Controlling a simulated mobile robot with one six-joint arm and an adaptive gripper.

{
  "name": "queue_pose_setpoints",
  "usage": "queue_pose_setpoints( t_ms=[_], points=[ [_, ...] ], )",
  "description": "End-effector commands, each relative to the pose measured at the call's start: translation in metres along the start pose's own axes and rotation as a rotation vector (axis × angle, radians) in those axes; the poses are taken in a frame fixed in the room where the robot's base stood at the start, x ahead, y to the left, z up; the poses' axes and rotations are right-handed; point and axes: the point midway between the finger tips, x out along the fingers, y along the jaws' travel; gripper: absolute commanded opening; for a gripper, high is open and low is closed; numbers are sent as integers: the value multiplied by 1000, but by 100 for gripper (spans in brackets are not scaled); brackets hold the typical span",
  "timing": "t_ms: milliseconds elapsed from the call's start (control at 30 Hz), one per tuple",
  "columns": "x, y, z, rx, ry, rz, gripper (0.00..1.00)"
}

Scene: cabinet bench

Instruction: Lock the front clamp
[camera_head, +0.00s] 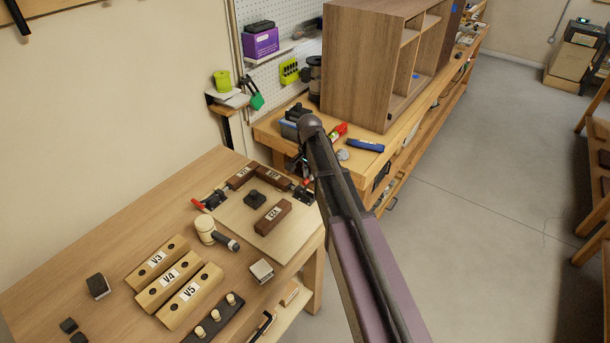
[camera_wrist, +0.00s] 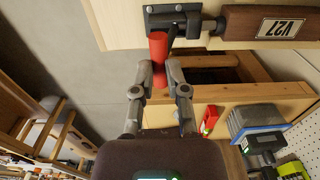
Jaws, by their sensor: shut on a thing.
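A dark metal clamp (camera_wrist: 178,22) with a red handle (camera_wrist: 158,48) sits at the board's edge in the wrist view. Its dark rod points at the end of a brown block labelled V27 (camera_wrist: 238,25). My gripper (camera_wrist: 160,84) is shut on the red handle, with a fingertip on either side of its lower part. In the head view my arm hides much of this clamp and most of my gripper. A second clamp with a red handle (camera_head: 199,206) is at the left edge of the light board (camera_head: 231,218), and its handle sticks out to the left.
Several brown blocks lie on the board, one loose-looking (camera_head: 272,217), beside a dark knob (camera_head: 254,199). A mallet (camera_head: 206,231) and pale blocks V3, V4 and V5 (camera_head: 190,294) lie in front. A cabinet (camera_head: 362,65) stands on the bench behind.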

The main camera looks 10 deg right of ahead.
Motion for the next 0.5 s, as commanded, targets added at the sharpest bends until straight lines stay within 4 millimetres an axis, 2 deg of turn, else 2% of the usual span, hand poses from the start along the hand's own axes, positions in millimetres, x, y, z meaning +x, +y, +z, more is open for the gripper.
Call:
queue_pose_setpoints(
  t_ms=[500],
  points=[
    [3, 5, 1, -2, -3, -2, 5]
  ],
)
